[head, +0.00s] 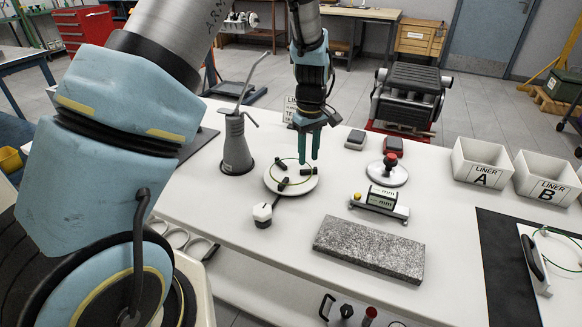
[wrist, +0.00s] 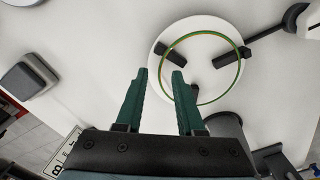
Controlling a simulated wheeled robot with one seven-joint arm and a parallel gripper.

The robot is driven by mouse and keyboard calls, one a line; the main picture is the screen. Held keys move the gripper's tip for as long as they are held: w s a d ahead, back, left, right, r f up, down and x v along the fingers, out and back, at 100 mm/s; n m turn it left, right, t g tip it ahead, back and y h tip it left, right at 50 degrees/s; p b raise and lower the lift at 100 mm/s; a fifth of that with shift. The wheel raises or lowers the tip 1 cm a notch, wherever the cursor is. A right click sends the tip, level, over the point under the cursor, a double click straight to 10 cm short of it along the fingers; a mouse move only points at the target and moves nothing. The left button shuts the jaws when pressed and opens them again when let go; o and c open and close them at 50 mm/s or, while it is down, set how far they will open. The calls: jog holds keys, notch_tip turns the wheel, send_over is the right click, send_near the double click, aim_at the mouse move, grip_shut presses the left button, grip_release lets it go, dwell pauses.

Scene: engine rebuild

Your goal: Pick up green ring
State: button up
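The green ring (wrist: 240,72) lies on a round white plate-like holder with black clamp pieces. In the head view the green ring (head: 277,179) shows as a thin line on the round holder (head: 298,189), partly hidden behind my gripper. My gripper (head: 308,162) has green fingers pointing down above the holder. I cannot tell the exact height of the fingers above the ring.
An oil can (head: 237,150) stands left of the holder. A grey stone block (head: 370,248), a small gauge (head: 381,203) and a red-knobbed stand (head: 388,173) are to the right. Liner bins A (head: 478,176) and B (head: 548,190) stand farther right.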

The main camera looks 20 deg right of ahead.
jog(key=shift+f, duration=0.4)
grip_shut()
dwell(1.4)
